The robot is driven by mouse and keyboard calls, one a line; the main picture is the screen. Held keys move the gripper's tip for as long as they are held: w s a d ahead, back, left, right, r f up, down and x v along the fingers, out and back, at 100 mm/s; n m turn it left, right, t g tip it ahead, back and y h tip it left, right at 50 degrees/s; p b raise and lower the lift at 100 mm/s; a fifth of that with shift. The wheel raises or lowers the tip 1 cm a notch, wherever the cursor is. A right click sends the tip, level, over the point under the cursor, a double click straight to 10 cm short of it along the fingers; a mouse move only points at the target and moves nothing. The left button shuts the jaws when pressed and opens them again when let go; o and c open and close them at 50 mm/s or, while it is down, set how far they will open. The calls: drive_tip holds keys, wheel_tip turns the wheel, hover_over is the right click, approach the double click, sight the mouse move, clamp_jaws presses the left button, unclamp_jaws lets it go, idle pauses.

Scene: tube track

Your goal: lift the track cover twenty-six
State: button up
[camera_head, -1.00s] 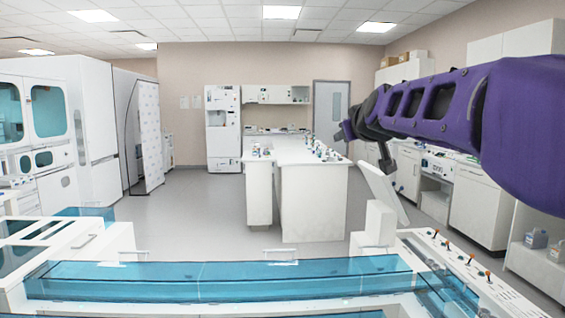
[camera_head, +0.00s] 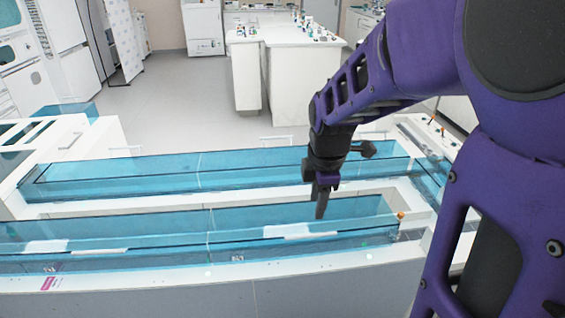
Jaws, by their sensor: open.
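Long see-through blue track covers lie over the white track in front of me. The near cover (camera_head: 150,224) runs from the left edge to right of the middle. The far cover (camera_head: 130,178) lies parallel behind it. I cannot tell which one bears the number twenty-six. My gripper (camera_head: 321,214) points down over the right part of the near cover, its jaws open and empty. I cannot tell whether the fingertips touch the cover. My purple arm comes in from the right and hides part of the track there.
White handles (camera_head: 277,139) stand along the track's far side. Orange-topped knobs (camera_head: 401,215) show at the right end. A white bench (camera_head: 303,80) with small items stands beyond a clear grey floor (camera_head: 175,115). White cabinets line the left.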

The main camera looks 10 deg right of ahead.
sight(311, 237)
drive_tip(key=f+b, duration=0.2)
drive_tip(key=f, duration=0.2)
drive_tip(key=w+f+b, duration=0.1)
drive_tip(key=f+b, duration=0.2)
drive_tip(key=f, duration=0.1)
drive_tip(key=w+f+b, duration=0.1)
drive_tip(key=f+b, duration=0.2)
drive_tip(key=f, duration=0.1)
drive_tip(key=shift+w, duration=0.25)
clamp_jaws()
idle(1.0)
